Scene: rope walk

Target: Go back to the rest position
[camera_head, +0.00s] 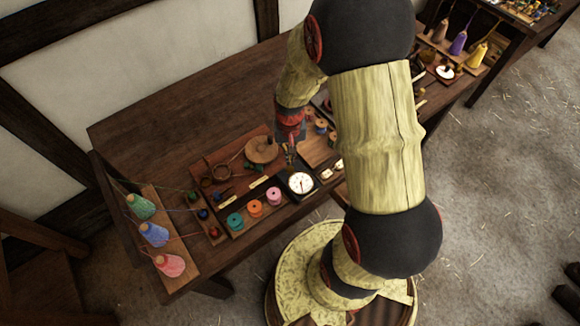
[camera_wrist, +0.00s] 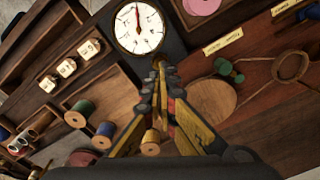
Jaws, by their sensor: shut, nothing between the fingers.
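My gripper (camera_head: 290,158) hangs over the workbench (camera_head: 190,112), above the board area beside a white round dial (camera_head: 300,183). In the wrist view my gripper (camera_wrist: 160,66) has its fingers converging to a shut tip with nothing held, just below the dial (camera_wrist: 138,29) in the picture. My arm is bent over the bench and hides part of its right side.
Teal (camera_head: 235,221), orange (camera_head: 255,208) and pink (camera_head: 273,195) spools stand near the front edge. Several thread cones, one green (camera_head: 141,206), stand at the left end. A round wooden disc (camera_head: 262,149) lies behind. The bench's back left is clear.

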